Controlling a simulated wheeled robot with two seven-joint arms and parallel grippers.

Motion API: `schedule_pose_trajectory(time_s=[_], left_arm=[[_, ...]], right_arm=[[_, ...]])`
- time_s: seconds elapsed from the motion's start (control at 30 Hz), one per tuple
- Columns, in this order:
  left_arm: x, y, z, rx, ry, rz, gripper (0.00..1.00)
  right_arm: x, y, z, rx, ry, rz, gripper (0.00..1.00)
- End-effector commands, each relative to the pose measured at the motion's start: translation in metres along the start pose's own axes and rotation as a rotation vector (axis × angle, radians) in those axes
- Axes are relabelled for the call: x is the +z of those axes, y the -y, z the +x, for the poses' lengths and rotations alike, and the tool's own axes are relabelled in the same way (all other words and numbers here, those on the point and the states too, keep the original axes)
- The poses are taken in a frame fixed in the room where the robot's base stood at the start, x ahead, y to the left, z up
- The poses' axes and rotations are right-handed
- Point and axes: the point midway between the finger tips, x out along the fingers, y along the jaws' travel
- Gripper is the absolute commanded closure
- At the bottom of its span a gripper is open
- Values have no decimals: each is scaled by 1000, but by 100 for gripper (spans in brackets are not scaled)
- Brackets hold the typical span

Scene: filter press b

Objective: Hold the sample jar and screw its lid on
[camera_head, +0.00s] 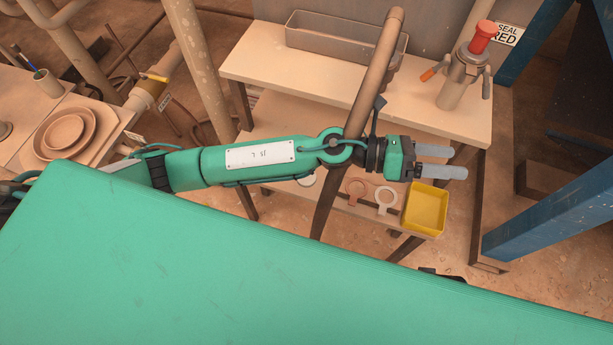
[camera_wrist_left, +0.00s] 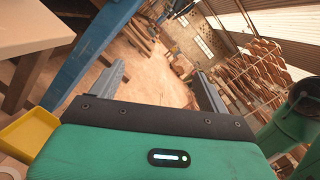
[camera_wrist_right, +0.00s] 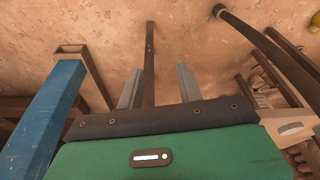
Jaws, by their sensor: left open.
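My left gripper (camera_head: 452,161) is open and empty, reaching right over the lower shelf in the head view. Its spread fingers also show in the left wrist view (camera_wrist_left: 160,74), with only distant floor between them. My right gripper (camera_wrist_right: 159,72) shows in the right wrist view, fingers apart, with floor and a dark bar behind. I cannot pick out the sample jar or its lid with certainty. A grey metal vessel with a red top (camera_head: 463,65) stands upright on the bench, apart from my left gripper.
The pale bench (camera_head: 290,78) holds a grey tray (camera_head: 323,42). On the lower shelf are a yellow bin (camera_head: 426,209) and ring-shaped pieces (camera_head: 386,198). A blue beam (camera_head: 550,215) stands right. Stacked bowls (camera_head: 65,132) sit left.

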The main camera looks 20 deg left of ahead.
Motion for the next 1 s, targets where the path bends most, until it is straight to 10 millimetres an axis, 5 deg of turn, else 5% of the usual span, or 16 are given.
schedule_pose_trajectory(time_s=[0.27,0.5,0.8,1.0], left_arm=[[-75,-21,-30,-104,-504,452,21],[-113,-77,-103,-159,-970,774,21],[-96,-154,-224,-177,-1540,1021,21],[-74,-177,-273,-172,-1754,1069,21]], right_arm=[[4,3,10,-5,6,1,64],[7,5,17,-10,11,3,64],[10,8,25,-15,15,4,64],[11,9,28,-16,17,4,64]])
